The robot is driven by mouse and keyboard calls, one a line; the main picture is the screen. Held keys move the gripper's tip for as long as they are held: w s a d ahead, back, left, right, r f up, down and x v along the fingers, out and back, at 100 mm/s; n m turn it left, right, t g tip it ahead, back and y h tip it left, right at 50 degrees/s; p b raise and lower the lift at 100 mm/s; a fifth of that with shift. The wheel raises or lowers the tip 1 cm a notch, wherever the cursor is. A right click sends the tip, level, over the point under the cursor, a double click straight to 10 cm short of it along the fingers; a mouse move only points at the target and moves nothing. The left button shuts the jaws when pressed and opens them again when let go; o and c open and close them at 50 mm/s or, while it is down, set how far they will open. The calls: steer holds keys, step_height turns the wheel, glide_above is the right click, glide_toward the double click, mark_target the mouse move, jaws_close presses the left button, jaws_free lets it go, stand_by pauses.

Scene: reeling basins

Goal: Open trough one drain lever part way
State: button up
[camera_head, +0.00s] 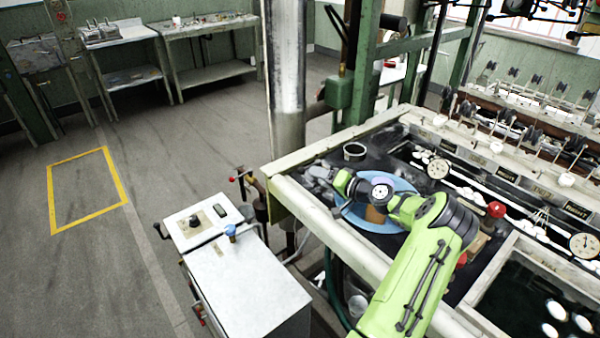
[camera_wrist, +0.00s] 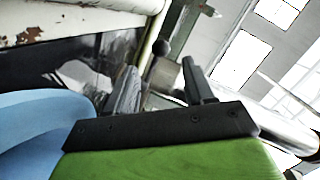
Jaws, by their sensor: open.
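My gripper (camera_head: 314,178) is over the left end of the dark bench top, beside a blue basin (camera_head: 352,218). In the wrist view my gripper (camera_wrist: 160,78) is open, its two dark fingers apart with nothing held between them. In the head view a small red-tipped lever (camera_head: 232,180) sticks out at the bench's left corner. A red knob (camera_head: 496,209) stands on the bench right of my arm. No readable label marks the drain lever.
The bench's pale front rail (camera_head: 330,228) runs below my arm. A white control cabinet (camera_head: 245,285) stands in front of it. A steel column (camera_head: 286,80) rises behind the left corner. A water-filled trough (camera_head: 525,300) lies at the right. The floor at left is clear.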

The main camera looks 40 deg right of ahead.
mark_target(302, 169)
steer(key=b+x, duration=0.1)
steer(key=x, duration=0.7)
steer(key=shift+w+a, duration=0.1)
steer(key=shift+w, duration=0.15)
jaws_close()
